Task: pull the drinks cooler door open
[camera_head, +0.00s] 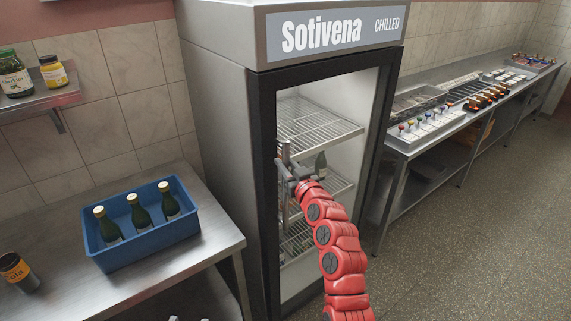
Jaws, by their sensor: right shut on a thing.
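The drinks cooler (219,140) is a tall grey cabinet with a "Sotivena CHILLED" sign. Its glass door has a dark frame (264,200) and looks shut or almost shut; I cannot tell if there is a gap. A vertical bar handle (286,153) runs along the door's left side. My right gripper (288,172) is shut on the handle, with its red arm coming up from below. Two small grey tips show at the bottom edge of the view; they may belong to my left gripper, but too little shows to tell its state.
A wall shelf holds two jars. A long steel counter (420,150) stands right of the cooler. The floor (470,250) at right is clear.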

